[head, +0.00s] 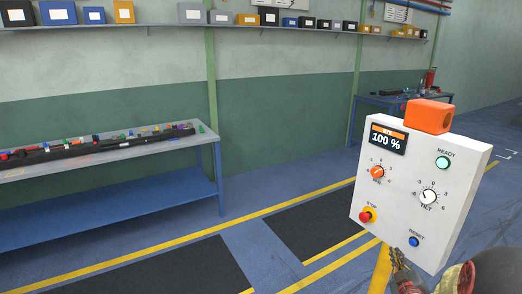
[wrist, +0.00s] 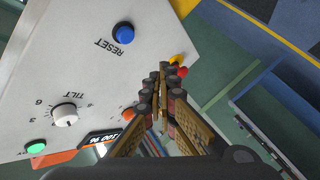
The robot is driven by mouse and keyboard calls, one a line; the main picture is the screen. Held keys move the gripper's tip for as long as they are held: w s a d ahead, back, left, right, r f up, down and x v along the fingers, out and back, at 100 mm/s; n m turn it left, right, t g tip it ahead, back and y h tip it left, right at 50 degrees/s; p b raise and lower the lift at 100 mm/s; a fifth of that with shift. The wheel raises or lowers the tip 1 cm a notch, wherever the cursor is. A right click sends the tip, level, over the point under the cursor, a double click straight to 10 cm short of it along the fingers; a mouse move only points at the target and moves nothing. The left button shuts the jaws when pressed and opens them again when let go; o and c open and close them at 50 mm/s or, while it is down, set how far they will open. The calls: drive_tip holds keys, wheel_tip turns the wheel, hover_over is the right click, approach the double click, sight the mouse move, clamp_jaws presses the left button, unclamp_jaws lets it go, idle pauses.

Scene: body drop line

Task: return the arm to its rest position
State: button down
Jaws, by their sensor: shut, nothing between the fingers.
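My gripper (wrist: 165,78) is shut and empty in the wrist view, its fingertips beside the control box. In the head view the gripper (head: 399,262) shows at the lower right, in front of the lower part of the box, with part of my arm at the corner. In the wrist view the RESET button (wrist: 122,33) is apart from the fingers.
An orange block (head: 428,116) sits on top of the box. A blue workbench (head: 110,155) with small coloured parts stands at the left, another bench (head: 400,102) at the back. A wall shelf (head: 130,26) holds boxes. Dark floor mats (head: 150,270) lie between yellow lines.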

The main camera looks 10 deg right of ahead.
drive_tip(key=s+f+m+g, duration=0.4)
drive_tip(key=s+f+g, duration=0.2)
drive_tip(key=f, duration=0.5)
drive_tip(key=s+a+m+g+y, duration=0.2)
drive_tip(key=s+a+g, duration=0.25)
drive_tip(key=s, duration=0.25)
drive_tip(key=s+a+r+y, duration=0.1)
drive_tip(key=s+a+r, duration=0.4)
drive_tip(key=a, duration=0.5)
drive_tip(key=s+a+r+y, duration=0.1)
drive_tip(key=s+a+r, duration=0.4)
drive_tip(key=a+r, duration=0.5)
drive_tip(key=s+a+r+n+y, duration=0.1)
drive_tip(key=s+a+r, duration=0.4)
drive_tip(key=a, duration=0.5)
wheel_tip(320, 180, up, 3)
drive_tip(key=shift+s+f+y, duration=0.1)
drive_tip(key=shift+s+y, duration=0.15)
drive_tip(key=shift+y, duration=0.35)
drive_tip(key=shift+t, duration=0.25)
